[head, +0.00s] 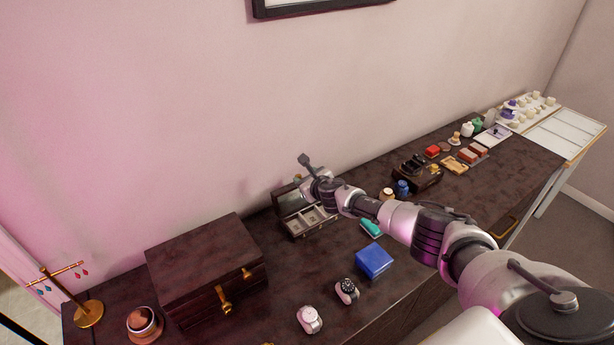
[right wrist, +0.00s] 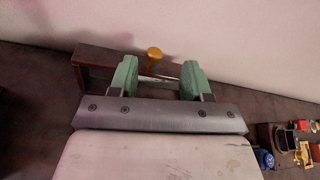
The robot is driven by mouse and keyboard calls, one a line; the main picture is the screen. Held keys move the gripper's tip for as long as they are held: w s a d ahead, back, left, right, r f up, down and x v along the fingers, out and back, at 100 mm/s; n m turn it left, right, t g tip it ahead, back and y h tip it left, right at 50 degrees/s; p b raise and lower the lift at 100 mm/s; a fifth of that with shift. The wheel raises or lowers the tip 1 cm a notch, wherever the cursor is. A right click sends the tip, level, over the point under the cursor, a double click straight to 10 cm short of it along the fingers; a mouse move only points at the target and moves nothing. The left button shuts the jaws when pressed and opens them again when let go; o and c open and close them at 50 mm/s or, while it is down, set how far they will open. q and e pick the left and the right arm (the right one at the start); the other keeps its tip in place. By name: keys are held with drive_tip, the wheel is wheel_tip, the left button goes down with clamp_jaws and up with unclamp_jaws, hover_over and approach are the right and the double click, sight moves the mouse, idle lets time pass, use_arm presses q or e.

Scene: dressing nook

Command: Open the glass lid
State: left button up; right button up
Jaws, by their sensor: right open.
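The jewellery box with the glass lid sits on the dark dresser against the wall; its open tray (head: 308,219) shows pale compartments in the head view. Its dark-framed lid (head: 289,203) stands raised at the back, partly hidden by my right arm. My right gripper (head: 315,181) is at the lid's upper right. In the right wrist view its green fingers (right wrist: 158,72) are open and apart. A golden knob (right wrist: 154,54) shows between and beyond them, near the dark frame (right wrist: 92,54). I cannot tell whether the fingers touch the lid. My left gripper is not in view.
A large dark wooden chest (head: 205,265) stands left of the box. A blue box (head: 374,261), a teal case (head: 371,227) and two watches (head: 309,319) lie in front. Several small items stand to the right, around a dark brown box (head: 417,176).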

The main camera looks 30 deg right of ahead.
drive_tip(key=shift+f, duration=0.1)
drive_tip(key=p+v, duration=0.2)
drive_tip(key=v, duration=0.9)
idle(0.5)
